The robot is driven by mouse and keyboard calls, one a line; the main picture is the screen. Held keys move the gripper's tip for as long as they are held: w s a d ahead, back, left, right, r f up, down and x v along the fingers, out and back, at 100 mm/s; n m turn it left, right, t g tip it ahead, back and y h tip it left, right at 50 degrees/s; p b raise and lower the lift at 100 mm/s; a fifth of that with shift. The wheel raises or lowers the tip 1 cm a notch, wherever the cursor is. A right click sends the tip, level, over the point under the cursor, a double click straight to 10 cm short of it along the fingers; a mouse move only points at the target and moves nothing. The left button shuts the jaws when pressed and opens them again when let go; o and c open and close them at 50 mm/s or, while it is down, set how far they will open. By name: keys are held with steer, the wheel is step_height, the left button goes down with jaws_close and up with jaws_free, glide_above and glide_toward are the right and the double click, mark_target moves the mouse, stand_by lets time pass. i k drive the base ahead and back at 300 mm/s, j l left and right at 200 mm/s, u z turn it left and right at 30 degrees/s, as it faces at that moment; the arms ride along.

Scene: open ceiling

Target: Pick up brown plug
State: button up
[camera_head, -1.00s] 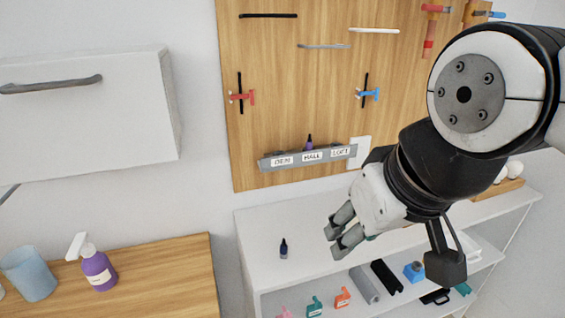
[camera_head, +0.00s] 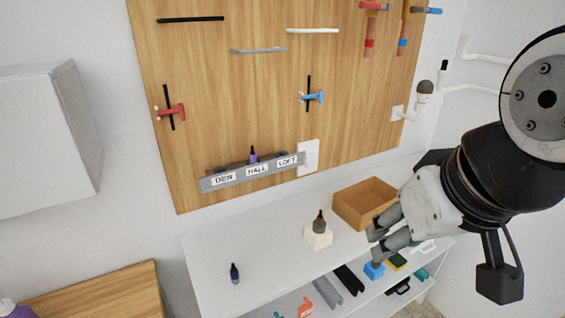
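A dark brown plug with a pointed top (camera_head: 319,223) stands upright on a small cream block (camera_head: 318,239) on the white shelf top. My gripper (camera_head: 374,244) is to the right of it in the picture, apart from it. Its two grey fingers are spread with nothing visible between them. A dark blue plug (camera_head: 235,273) stands on the shelf top to the left. A purple plug (camera_head: 252,154) shows in the grey rack (camera_head: 232,181) labelled DEN, HALL and LOFT.
The white shelf top (camera_head: 275,263) is clear between the two plugs. A lower shelf holds several small items. A pegboard (camera_head: 235,90) with tools rises behind.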

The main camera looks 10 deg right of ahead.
mark_target(319, 222)
steer(key=i+l+u, duration=0.35)
steer(key=l, duration=0.4)
steer(key=l+u, duration=0.35)
steer(key=l, duration=0.45)
steer(key=i+l+u, duration=0.1)
steer(key=l+u, duration=0.25)
steer(key=l, duration=0.5)
